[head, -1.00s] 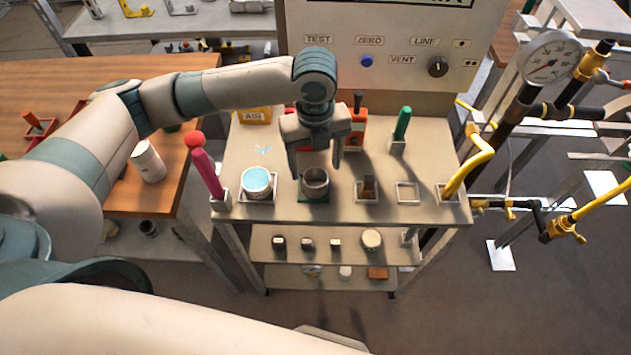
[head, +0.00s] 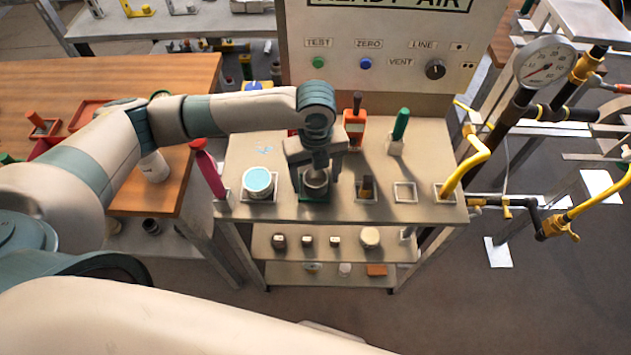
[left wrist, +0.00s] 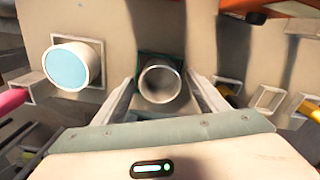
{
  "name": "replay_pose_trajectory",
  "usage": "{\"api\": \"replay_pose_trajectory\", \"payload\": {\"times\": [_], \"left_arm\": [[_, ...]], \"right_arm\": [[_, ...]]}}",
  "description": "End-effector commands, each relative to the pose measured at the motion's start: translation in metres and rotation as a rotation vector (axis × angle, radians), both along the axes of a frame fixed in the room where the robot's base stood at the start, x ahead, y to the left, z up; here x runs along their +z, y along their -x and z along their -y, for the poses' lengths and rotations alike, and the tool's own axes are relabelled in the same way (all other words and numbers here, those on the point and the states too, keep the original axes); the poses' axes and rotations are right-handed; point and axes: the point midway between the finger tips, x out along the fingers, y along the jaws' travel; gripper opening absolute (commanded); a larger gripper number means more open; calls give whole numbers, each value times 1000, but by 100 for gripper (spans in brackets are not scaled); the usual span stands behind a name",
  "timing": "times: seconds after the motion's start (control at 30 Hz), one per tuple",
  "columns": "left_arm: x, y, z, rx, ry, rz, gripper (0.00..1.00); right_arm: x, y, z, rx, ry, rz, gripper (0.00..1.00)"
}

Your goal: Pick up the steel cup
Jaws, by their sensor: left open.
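The steel cup (head: 315,184) stands upright on a green square base (head: 318,199) near the front edge of the tabletop. In the left wrist view the cup (left wrist: 160,83) shows its round open mouth, with the green base behind it. My left gripper (head: 315,182) points down over the cup. Its two fingers are open, one on each side of the cup; the gripper also shows in the left wrist view (left wrist: 160,95). A gap shows between each finger and the cup there. My right gripper is not in view.
A white cup with a light blue top (head: 258,182) stands just left, also seen in the wrist view (left wrist: 68,66). A red-pink handle (head: 209,170), a small brown item (head: 366,187), an empty square holder (head: 404,192) and a green handle (head: 400,124) stand around. A panel (head: 380,60) rises behind.

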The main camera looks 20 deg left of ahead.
Motion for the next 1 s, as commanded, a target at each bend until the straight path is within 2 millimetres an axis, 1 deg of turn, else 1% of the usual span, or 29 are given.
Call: {"api": "replay_pose_trajectory", "payload": {"times": [0.27, 0.37, 0.4, 0.47, 0.5, 0.83, 1.0], "left_arm": [[0, 0, 0, 0, 0, 0, 66], [0, 0, 0, 0, 0, 0, 45], [0, 0, 0, 1, 0, 0, 35], [0, 0, 0, 1, 0, 0, 21], [0, 0, 0, 1, 0, 0, 18], [3, -1, 0, 1, 1, 1, 18], [14, -1, 0, 1, 2, 4, 18]], "right_arm": [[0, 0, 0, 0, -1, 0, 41], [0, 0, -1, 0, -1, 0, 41], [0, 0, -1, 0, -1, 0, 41], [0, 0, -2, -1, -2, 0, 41], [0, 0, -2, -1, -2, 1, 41], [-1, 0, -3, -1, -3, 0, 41], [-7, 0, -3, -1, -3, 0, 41]]}}
